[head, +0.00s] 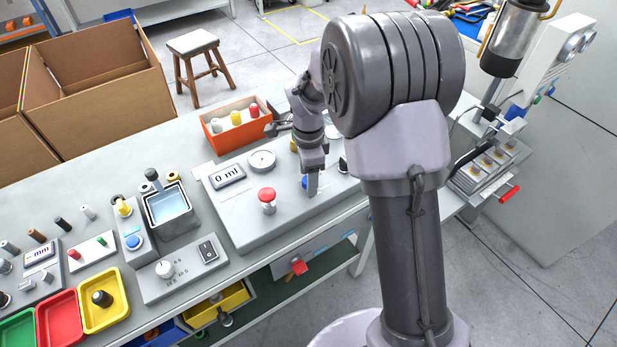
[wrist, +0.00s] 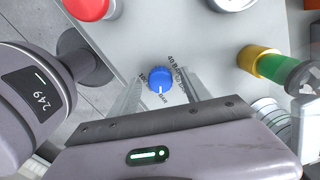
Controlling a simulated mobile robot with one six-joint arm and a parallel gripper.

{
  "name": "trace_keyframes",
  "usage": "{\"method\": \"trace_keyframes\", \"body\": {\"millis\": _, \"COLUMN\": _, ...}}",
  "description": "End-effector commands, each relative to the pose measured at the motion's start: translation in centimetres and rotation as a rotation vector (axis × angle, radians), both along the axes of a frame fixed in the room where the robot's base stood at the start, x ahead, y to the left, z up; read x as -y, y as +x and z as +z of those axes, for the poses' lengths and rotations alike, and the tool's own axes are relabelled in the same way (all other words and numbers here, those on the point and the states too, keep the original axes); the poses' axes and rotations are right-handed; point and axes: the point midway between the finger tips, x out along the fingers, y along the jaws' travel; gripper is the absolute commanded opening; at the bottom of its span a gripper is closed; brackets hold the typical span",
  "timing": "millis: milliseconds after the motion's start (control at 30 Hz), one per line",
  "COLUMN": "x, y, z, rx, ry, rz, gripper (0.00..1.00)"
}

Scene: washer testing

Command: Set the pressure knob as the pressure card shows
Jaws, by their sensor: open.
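The blue pressure knob (wrist: 160,77) sits on the light grey panel in the wrist view, with dark printed markings around it. A pale pointer line on it points toward the bottom of that view, near the "bar" print. My gripper (wrist: 157,84) is open, its two fingers on either side of the knob. I cannot tell whether they touch it. In the head view my gripper (head: 312,186) points down over the panel (head: 285,215), and only a bit of the blue knob (head: 304,183) shows beside it. I cannot make out a pressure card in either view.
A red mushroom button (head: 267,196), a "0 ml" display (head: 228,176) and a round gauge (head: 262,160) share the panel. A yellow-green fitting (wrist: 262,62) stands to the right in the wrist view. An orange bin (head: 225,138) stands behind the panel.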

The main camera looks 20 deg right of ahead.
Motion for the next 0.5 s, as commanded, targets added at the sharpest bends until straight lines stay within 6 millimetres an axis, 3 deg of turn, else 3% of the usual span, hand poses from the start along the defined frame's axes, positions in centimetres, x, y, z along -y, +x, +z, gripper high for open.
{"method": "trace_keyframes", "body": {"millis": 100, "x": 0.00, "y": 0.00, "z": 0.08, "rx": 0.000, "ry": 0.000, "rz": 0.000, "gripper": 0.56}}
{"method": "trace_keyframes", "body": {"millis": 400, "x": 0.00, "y": 0.00, "z": 0.09, "rx": 0.000, "ry": 0.000, "rz": 0.000, "gripper": 0.00}}
{"method": "trace_keyframes", "body": {"millis": 500, "x": -0.01, "y": 0.00, "z": 0.10, "rx": 0.000, "ry": 0.000, "rz": 0.001, "gripper": 0.00}}
